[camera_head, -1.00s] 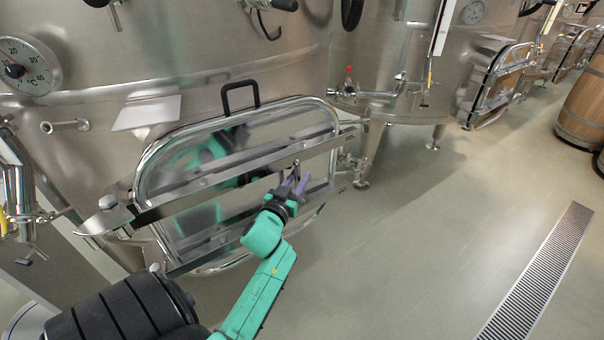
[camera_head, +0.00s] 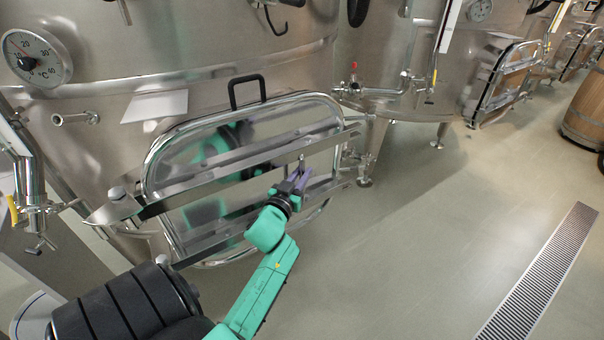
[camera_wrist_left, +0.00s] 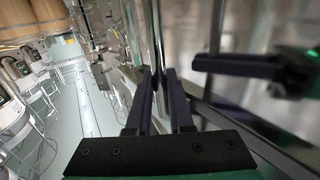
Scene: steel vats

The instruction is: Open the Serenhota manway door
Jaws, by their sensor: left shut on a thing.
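The manway door (camera_head: 215,210) is a rounded, mirror-like steel panel with a tubular rim, low on the front of the near steel vat (camera_head: 200,60). It looks seated in its opening. A black handle (camera_head: 247,91) stands at its upper edge. Two flat steel bars cross the door; the upper bar (camera_head: 230,172) ends in a knob at left. My left gripper (camera_head: 301,172) is at the door's right half, shut on a small metal handle (camera_head: 301,159) by the upper bar. In the left wrist view the fingers (camera_wrist_left: 156,82) pinch shiny metal. My right gripper is not in view.
A dial thermometer (camera_head: 37,57) and a valve pipe (camera_head: 30,190) are on the vat at left. Steel fittings (camera_head: 352,165) sit at the door's right side. More vats and a wooden barrel (camera_head: 585,110) stand at right. The floor between door and drain grate (camera_head: 540,270) is clear.

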